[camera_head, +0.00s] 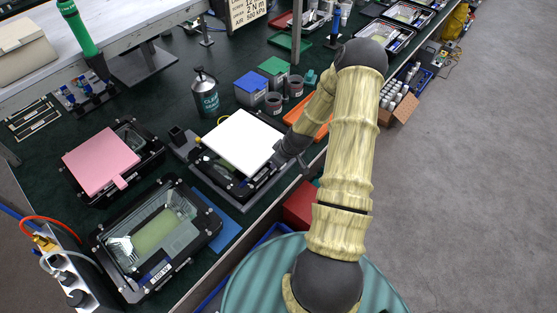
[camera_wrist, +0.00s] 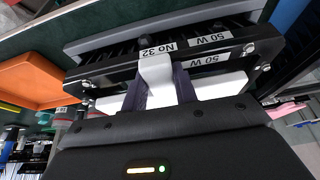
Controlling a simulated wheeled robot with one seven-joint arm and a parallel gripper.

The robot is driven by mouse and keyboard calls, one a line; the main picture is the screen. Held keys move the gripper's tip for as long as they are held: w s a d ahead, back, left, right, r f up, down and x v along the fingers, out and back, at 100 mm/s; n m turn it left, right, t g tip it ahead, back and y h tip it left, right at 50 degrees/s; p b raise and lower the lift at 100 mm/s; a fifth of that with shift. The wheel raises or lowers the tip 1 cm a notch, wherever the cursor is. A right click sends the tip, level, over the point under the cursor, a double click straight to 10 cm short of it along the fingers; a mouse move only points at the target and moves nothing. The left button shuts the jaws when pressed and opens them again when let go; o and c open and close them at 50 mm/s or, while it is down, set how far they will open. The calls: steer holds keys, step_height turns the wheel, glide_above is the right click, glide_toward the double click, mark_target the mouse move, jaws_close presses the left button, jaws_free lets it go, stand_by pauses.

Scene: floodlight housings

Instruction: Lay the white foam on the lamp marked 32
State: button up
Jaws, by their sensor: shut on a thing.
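The white foam (camera_head: 243,140) is a flat square sheet with a tab. It is over the middle lamp (camera_head: 238,187), covering most of its top; I cannot tell whether it touches. My gripper (camera_head: 284,157) is shut on the foam's tab at its right side. In the wrist view the gripper (camera_wrist: 160,92) has its dark fingers on both sides of the white tab (camera_wrist: 156,72). Behind the tab, the lamp's black frame (camera_wrist: 110,72) carries labels reading "No 32" and "50 W". Most of this lamp's inside is hidden under the foam.
A pink foam (camera_head: 100,158) lies on another lamp (camera_head: 140,135) at the left. An uncovered lamp (camera_head: 160,232) stands at the front left.

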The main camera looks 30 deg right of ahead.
step_height(320, 180, down, 2)
steer(key=shift+b, duration=0.6)
steer(key=shift+s, duration=0.1)
steer(key=o, duration=1)
steer(key=shift+s+a, duration=0.1)
steer(key=shift+s, duration=0.05)
steer(key=shift+o, duration=0.2)
steer(key=shift+d, duration=0.2)
steer(key=shift+d+r, duration=0.25)
steer(key=shift+r, duration=0.05)
steer(key=a+b+v, duration=0.1)
steer(key=b+v, duration=0.1)
steer(key=v, duration=1.4)
steer(key=shift+s+r, duration=0.25)
steer(key=shift+r, duration=0.2)
